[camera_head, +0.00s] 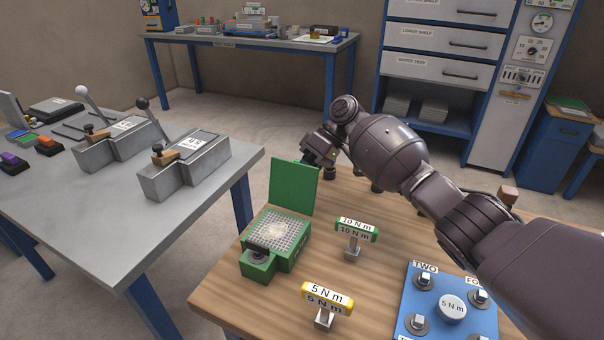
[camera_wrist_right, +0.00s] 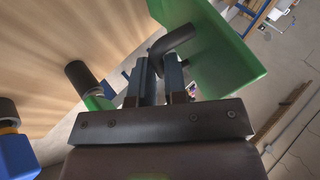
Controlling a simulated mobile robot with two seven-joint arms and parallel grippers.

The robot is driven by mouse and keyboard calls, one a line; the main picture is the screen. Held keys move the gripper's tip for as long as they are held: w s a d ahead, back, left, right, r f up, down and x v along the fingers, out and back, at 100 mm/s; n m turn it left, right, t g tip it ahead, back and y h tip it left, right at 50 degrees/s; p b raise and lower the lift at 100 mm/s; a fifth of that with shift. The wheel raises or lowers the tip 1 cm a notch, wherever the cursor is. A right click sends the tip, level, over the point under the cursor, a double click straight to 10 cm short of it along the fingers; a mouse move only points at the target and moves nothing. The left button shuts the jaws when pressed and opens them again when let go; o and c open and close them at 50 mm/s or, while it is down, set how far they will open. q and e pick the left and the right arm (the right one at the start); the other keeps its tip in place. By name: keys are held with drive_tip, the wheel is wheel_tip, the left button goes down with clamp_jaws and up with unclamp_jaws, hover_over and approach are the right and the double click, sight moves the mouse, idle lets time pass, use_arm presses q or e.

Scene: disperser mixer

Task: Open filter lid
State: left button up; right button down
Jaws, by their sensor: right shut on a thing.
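The green filter box (camera_head: 288,252) stands on the wooden table, with a light mesh (camera_head: 277,234) on its top and a dark round knob at its front. Its green lid (camera_head: 293,186) stands upright at the back edge, raised clear of the mesh. In the right wrist view the lid (camera_wrist_right: 215,50) shows with a dark curved handle (camera_wrist_right: 172,39). My right gripper (camera_head: 316,158) is beside the lid's upper right edge. Its fingers (camera_wrist_right: 160,75) are shut on the handle. The exact contact is partly hidden. My left gripper is not in view.
A green 10 N m tool (camera_head: 356,231) and a yellow 5 N m tool (camera_head: 327,298) stand right of the box. A blue plate (camera_head: 437,318) with bolts lies at front right. A grey table (camera_head: 90,210) with lever devices is at left, across a floor gap.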

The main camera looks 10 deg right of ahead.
drive_tip(key=shift+s+d+f, duration=0.1)
drive_tip(key=shift+d+f, duration=0.05)
drive_tip(key=shift+f, duration=0.5)
drive_tip(key=shift+d+f, duration=0.1)
drive_tip(key=shift+f, duration=0.5)
drive_tip(key=c, duration=1.6)
unclamp_jaws()
drive_tip(key=o, duration=0.4)
drive_tip(key=shift+w+f, duration=0.2)
drive_tip(key=shift+w, duration=0.05)
drive_tip(key=shift+o, duration=0.2)
drive_tip(key=shift+r, duration=0.4)
drive_tip(key=v, duration=1.1)
drive_tip(key=shift+a+r, duration=0.2)
drive_tip(key=shift+a, duration=0.1)
